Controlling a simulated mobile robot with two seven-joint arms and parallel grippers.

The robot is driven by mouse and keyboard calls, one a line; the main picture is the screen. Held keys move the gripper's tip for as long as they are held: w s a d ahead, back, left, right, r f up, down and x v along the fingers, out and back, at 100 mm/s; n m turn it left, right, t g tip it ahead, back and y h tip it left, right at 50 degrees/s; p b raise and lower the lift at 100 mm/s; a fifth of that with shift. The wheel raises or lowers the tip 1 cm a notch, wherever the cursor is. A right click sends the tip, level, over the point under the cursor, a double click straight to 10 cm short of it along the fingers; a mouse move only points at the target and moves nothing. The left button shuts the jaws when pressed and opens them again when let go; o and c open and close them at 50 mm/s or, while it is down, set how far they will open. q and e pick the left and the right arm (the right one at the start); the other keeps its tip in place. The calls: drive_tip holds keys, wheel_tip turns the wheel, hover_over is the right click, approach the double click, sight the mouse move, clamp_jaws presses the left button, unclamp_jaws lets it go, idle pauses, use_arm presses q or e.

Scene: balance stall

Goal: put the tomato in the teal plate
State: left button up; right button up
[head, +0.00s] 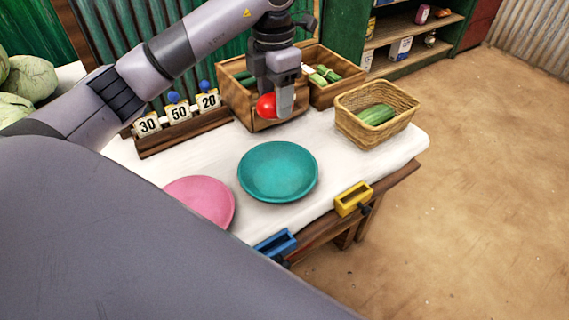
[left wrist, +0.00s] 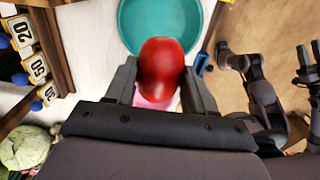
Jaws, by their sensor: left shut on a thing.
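My left gripper (head: 277,107) is shut on the red tomato (head: 266,106) and holds it in the air above the white table, in front of the wooden crates. The left wrist view shows the tomato (left wrist: 160,66) between both fingers. The teal plate (head: 278,172) lies empty on the table, below the tomato in the head view and apart from it. In the left wrist view the teal plate (left wrist: 130,28) shows behind the tomato, partly hidden.
A pink plate (head: 203,200) lies left of the teal plate. A wicker basket (head: 348,118) with green vegetables stands right. Wooden crates (head: 236,98) and a rack of number cards (head: 184,134) stand at the back. Yellow (head: 353,198) and blue (head: 275,243) holders sit at the front edge.

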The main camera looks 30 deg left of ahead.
use_arm(q)
wheel_tip(320, 180, down, 15)
drive_tip(key=shift+r+b, duration=0.2)
drive_tip(key=shift+b, duration=0.5)
drive_tip(key=shift+f, duration=2.4)
drive_tip(key=shift+f, duration=0.1)
drive_tip(key=o, duration=1.1)
drive_tip(key=shift+r, duration=0.4)
wheel_tip(320, 180, up, 11)
drive_tip(key=shift+r, duration=0.2)
